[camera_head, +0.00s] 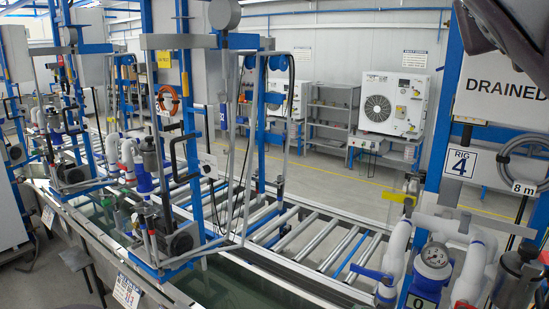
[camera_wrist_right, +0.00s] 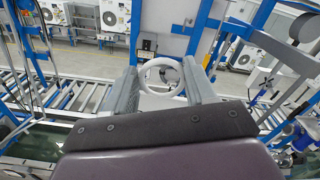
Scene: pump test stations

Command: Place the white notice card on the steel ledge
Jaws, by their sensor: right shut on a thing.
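The white notice card (camera_head: 497,85), lettered "DRAINED", is at the upper right of the head view, in front of a blue post. Dark parts of my right arm cover its top right corner. In the right wrist view my right gripper (camera_wrist_right: 162,72) has its two grey fingers on either side of a white ring (camera_wrist_right: 147,77), with a pale surface below it. The fingers are shut on this white piece, which appears to belong to the card. I cannot pick out the steel ledge with certainty. My left gripper is not in view.
A roller conveyor (camera_head: 315,245) crosses the middle. Another pump rig (camera_head: 180,240) stands left.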

